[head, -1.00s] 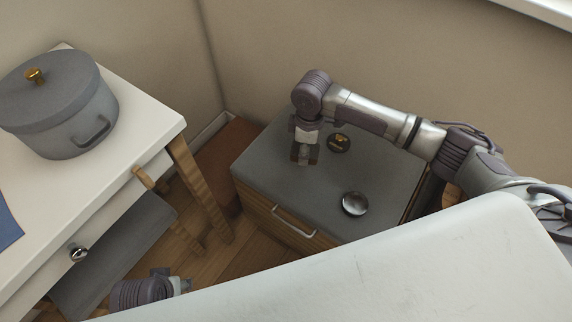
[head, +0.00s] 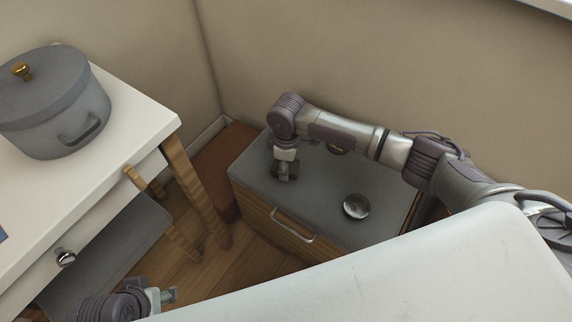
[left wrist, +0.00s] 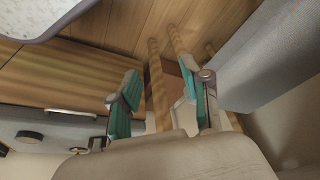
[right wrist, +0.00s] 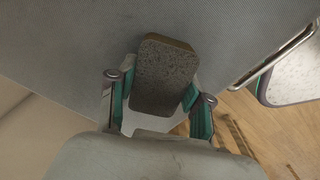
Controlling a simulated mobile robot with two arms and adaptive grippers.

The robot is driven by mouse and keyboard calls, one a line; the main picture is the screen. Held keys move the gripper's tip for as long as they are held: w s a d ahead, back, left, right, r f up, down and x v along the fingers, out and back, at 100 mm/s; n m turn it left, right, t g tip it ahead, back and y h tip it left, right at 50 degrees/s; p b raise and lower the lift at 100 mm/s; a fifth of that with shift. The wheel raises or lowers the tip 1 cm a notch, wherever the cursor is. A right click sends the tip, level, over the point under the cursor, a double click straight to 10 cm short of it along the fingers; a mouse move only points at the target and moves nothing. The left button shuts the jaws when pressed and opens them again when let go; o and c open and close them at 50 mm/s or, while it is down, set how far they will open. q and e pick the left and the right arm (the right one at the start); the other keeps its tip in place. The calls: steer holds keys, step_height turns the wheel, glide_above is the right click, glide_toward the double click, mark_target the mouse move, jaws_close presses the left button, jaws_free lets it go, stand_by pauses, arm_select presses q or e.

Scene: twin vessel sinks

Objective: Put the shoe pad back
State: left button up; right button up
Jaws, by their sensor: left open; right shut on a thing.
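My right gripper (head: 285,172) is over the left part of the grey top of a low wooden cabinet (head: 318,196). It is shut on a speckled grey block, the shoe pad (right wrist: 165,78), which sits between the teal fingers in the right wrist view. In the head view the pad shows only as a dark shape at the fingertips; I cannot tell whether it touches the top. My left gripper (head: 168,296) is open and empty, low in front of the white table; its spread fingers show in the left wrist view (left wrist: 162,100).
A shiny round dish (head: 356,207) sits on the cabinet top. A dark round tin (head: 338,151) is partly hidden behind my right arm. A white table (head: 130,112) at left carries a grey lidded pot (head: 55,110). A reddish-brown box (head: 228,160) stands between table and cabinet.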

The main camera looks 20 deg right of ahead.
steer(key=shift+f, duration=0.15)
steer(key=o, duration=1)
steer(key=shift+r, duration=0.45)
step_height(320, 180, up, 3)
steer(key=shift+r+p, duration=0.1)
steer(key=shift+p, duration=0.65)
arm_select(q)
steer(key=s+p+x, duration=0.1)
steer(key=p+x, duration=0.1)
steer(key=x, duration=0.7)
steer(key=shift+f+g, duration=0.15)
steer(key=shift+g, duration=0.15)
arm_select(e)
step_height(320, 180, up, 8)
steer(key=shift+d+r, duration=0.1)
